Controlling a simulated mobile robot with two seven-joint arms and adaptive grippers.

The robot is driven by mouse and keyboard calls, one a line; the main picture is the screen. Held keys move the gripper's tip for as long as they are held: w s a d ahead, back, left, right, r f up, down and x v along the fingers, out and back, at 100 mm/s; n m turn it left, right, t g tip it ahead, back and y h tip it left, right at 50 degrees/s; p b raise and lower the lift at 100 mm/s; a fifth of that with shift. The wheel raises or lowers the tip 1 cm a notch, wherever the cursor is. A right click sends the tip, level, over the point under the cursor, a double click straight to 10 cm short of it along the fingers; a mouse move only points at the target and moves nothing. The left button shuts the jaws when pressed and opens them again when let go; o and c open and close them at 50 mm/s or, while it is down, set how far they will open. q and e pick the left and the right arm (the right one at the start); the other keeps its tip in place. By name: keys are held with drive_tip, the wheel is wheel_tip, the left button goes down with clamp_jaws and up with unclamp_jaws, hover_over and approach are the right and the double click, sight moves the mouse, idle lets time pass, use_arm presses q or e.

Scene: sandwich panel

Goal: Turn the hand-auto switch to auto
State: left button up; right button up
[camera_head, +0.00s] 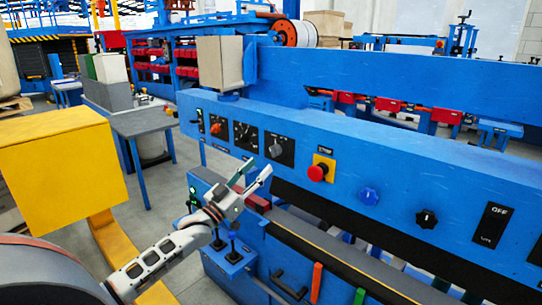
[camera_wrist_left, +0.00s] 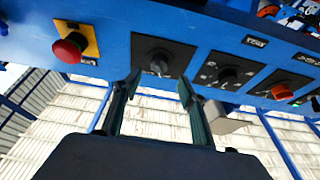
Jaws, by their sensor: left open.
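The blue panel (camera_head: 345,158) carries a row of controls with labels too small to read, so I cannot tell from lettering which is the hand-auto switch. A grey selector knob on a black plate (camera_head: 279,149) sits left of the red emergency button (camera_head: 318,171). My left gripper (camera_head: 257,170) is open and empty, in front of and a little below that knob. In the left wrist view the grey knob (camera_wrist_left: 158,63) shows between the spread fingertips of my left gripper (camera_wrist_left: 158,80), apparently untouched. My right gripper is not in view.
An orange knob (camera_head: 216,128) and a black dial (camera_head: 245,135) lie left on the panel. A blue knob (camera_head: 369,195), a black knob (camera_head: 427,218) and an OFF plate (camera_head: 492,225) lie right. A joystick (camera_head: 233,254) stands below my gripper. A yellow box (camera_head: 62,170) stands left.

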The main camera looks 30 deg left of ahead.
sight(275, 151)
use_arm(q)
drive_tip(key=shift+x, duration=3.5)
drive_tip(key=shift+f, duration=0.15)
drive_tip(key=shift+c, duration=0.4)
drive_tip(key=c, duration=1)
